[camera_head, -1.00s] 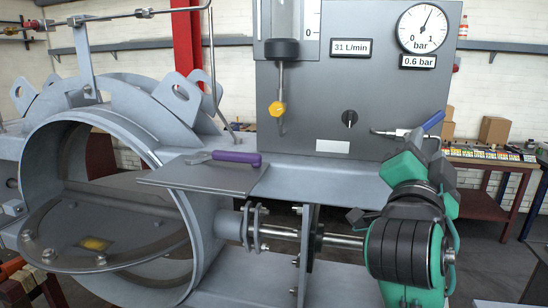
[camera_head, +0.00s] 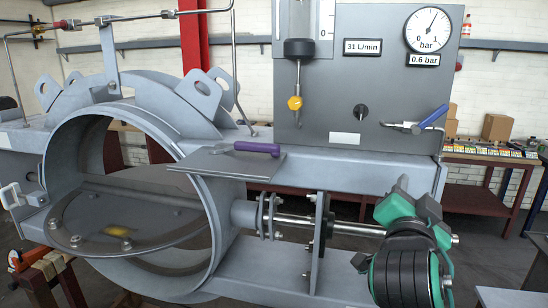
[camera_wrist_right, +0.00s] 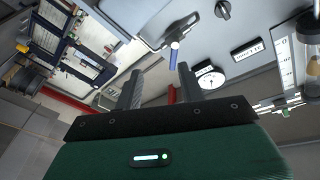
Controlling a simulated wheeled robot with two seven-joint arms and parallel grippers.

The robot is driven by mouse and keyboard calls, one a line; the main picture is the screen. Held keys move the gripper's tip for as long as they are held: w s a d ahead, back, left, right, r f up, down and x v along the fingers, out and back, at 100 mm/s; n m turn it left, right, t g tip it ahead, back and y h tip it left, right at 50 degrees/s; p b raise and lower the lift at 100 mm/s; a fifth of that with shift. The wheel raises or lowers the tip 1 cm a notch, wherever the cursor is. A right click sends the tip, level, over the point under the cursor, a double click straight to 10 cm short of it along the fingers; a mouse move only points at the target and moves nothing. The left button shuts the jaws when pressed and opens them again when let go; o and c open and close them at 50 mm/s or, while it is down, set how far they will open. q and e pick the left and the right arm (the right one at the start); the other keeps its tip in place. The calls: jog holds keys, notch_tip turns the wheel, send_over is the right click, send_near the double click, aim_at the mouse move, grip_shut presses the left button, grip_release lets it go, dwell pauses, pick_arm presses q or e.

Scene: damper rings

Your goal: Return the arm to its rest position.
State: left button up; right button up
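My right arm (camera_head: 405,270), green and black, stands at the lower right of the head view, in front of the shaft end. Its gripper (camera_wrist_right: 160,82) shows in the right wrist view with two dark fingers apart and nothing between them. The blue-handled lever (camera_head: 432,117) on the grey panel is clear of the arm and points up to the right. It also shows beyond the fingers in the right wrist view (camera_wrist_right: 174,56). My left gripper is not in view.
A large open duct ring (camera_head: 52,170) with a tilted disc inside stands at left. A small shelf (camera_head: 225,163) holds a purple-handled tool (camera_head: 257,148). A bench with boxes stands behind at right.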

jog(key=s+f+n+g+y, duration=0.3)
jog(key=f+n, duration=0.1)
jog(key=f, duration=1.1)
jog(key=s+f+n+g+y, duration=0.3)
jog(key=f+n+g, duration=0.15)
jog(key=f, duration=1.15)
jog(key=s+a+f+n+g+y, duration=0.25)
jog(key=s+f+n+g, duration=0.3)
jog(key=s+f, duration=1.3)
jog(key=s+f+g, duration=0.2)
jog(key=s+f, duration=0.1)
jog(key=f, duration=2.7)
jog(key=s+d+f, duration=0.2)
jog(key=s+f, duration=0.7)
jog(key=f, duration=0.3)
jog(key=shift+d+f+g, duration=0.15)
jog(key=shift+f+g, duration=0.15)
jog(key=shift+f, duration=0.05)
jog(key=shift+g, duration=0.3)
jog(key=s+f, duration=0.2)
jog(key=s, duration=0.1)
jog(key=s+d+f, duration=0.1)
jog(key=s+f, duration=0.1)
jog(key=s, duration=0.1)
jog(key=s+d+f, duration=0.1)
jog(key=s+f, duration=0.1)
jog(key=s, duration=0.2)
jog(key=shift+f, duration=0.1)
jog(key=shift+c, duration=0.9)
